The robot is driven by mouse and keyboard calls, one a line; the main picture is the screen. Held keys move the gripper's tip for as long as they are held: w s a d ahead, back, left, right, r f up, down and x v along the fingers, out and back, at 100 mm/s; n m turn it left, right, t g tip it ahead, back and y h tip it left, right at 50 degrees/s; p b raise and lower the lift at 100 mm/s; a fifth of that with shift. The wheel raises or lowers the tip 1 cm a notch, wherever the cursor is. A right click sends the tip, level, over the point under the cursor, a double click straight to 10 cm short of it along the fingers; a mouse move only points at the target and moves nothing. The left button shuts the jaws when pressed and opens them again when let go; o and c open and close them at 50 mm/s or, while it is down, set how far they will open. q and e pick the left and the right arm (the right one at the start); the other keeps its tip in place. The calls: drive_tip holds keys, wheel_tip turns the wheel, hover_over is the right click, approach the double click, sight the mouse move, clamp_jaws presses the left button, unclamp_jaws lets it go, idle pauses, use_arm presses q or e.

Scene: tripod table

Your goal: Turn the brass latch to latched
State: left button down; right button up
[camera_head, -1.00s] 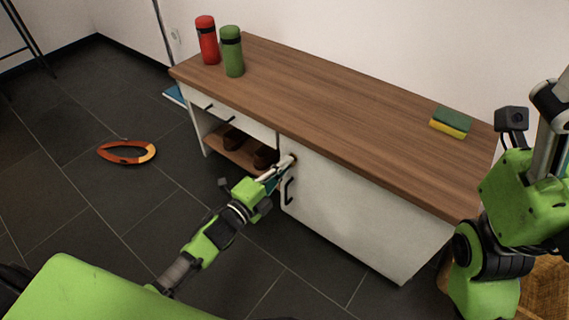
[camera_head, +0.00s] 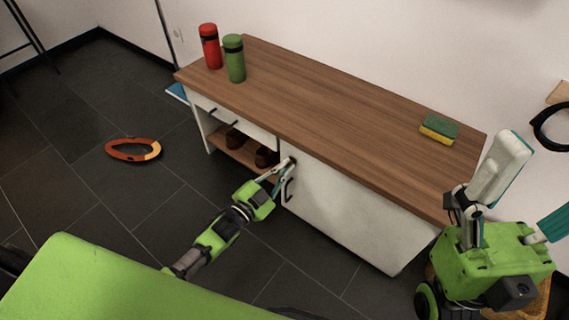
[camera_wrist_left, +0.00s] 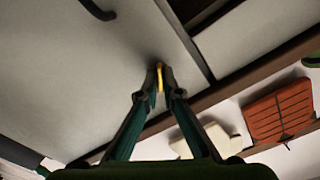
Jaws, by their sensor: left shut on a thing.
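The brass latch (camera_wrist_left: 160,77) is a small yellow bar near the upper corner of the white cabinet door (camera_head: 345,207), just under the wooden top. My left gripper (camera_wrist_left: 160,84) is shut on the latch, one fingertip on each side of it. In the head view my left gripper (camera_head: 288,165) reaches the door corner from the front and hides most of the latch. The door looks closed, with a black handle (camera_head: 288,190) below the latch. My right gripper (camera_head: 526,192) is raised at the right with its fingers spread and nothing between them.
A red bottle (camera_head: 210,46), a green bottle (camera_head: 234,58) and a sponge (camera_head: 439,129) stand on the cabinet top (camera_head: 330,105). Brown items sit on the open shelf left of the door. An orange ring (camera_head: 133,150) lies on the otherwise clear floor at left.

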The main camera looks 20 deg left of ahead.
use_arm(q)
drive_tip(key=shift+n+p, duration=1)
drive_tip(key=shift+n, duration=2.2)
drive_tip(key=c, duration=2.2)
unclamp_jaws()
